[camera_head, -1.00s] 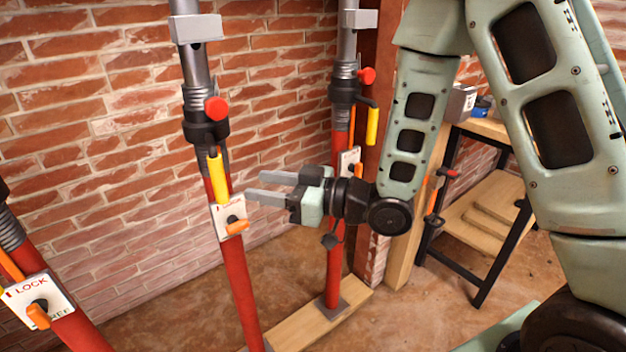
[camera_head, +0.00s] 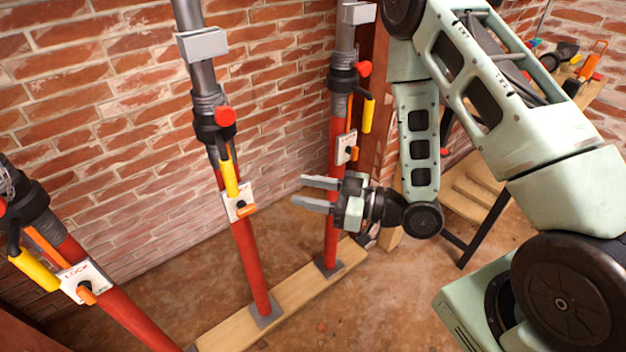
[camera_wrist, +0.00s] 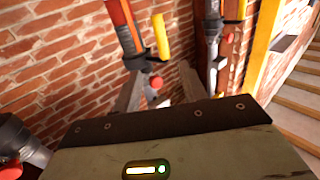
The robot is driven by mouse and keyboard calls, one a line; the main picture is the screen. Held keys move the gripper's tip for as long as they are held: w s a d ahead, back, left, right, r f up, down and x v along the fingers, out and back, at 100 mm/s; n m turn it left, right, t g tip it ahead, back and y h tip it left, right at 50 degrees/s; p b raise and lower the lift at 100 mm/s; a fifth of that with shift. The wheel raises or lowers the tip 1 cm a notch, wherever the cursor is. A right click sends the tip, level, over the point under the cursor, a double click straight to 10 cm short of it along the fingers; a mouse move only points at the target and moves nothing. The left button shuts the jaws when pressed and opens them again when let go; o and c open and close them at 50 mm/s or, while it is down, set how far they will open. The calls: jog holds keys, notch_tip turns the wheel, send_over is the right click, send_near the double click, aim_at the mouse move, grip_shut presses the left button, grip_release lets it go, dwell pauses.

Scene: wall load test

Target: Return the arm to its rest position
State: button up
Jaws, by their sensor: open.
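My gripper (camera_head: 318,192) is open and empty in the head view. Its two grey fingers point left, in the gap between the middle red prop (camera_head: 251,262) and the right red prop (camera_head: 332,220), touching neither as far as I can see. My arm bends down to it from the upper right. In the wrist view my gripper's fingers (camera_wrist: 160,92) show spread apart, with a red prop (camera_wrist: 122,22) and its yellow handle (camera_wrist: 161,36) beyond them.
A left prop (camera_head: 125,312) leans at the lower left. The props stand on a wooden plank (camera_head: 290,299) before a brick wall (camera_head: 110,130). A bench with tools (camera_head: 590,88) and wooden boards (camera_head: 470,192) is at the right, behind my arm. Bare floor lies in front.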

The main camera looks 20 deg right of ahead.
jog(key=shift+s+d, duration=0.15)
jog(key=shift+d, duration=0.05)
dwell(0.4)
jog(key=w+a+n+g+h, duration=0.1)
jog(key=w+a+g+h, duration=0.1)
jog(key=a+g+h, duration=0.4)
jog(key=s+d+r+m+g+h, duration=0.1)
jog(key=s+r, duration=0.4)
jog(key=s, duration=0.5)
jog(key=s+d+r+m+g+h, duration=0.1)
jog(key=s+r+g+h, duration=0.3)
jog(key=s, duration=0.7)
jog(key=r+m+h, duration=0.1)
jog(key=h, duration=0.1)
jog(key=shift+r+m+h, duration=0.15)
jog(key=shift+m+h, duration=0.15)
jog(key=shift+m, duration=0.1)
jog(key=shift+w, duration=0.15)
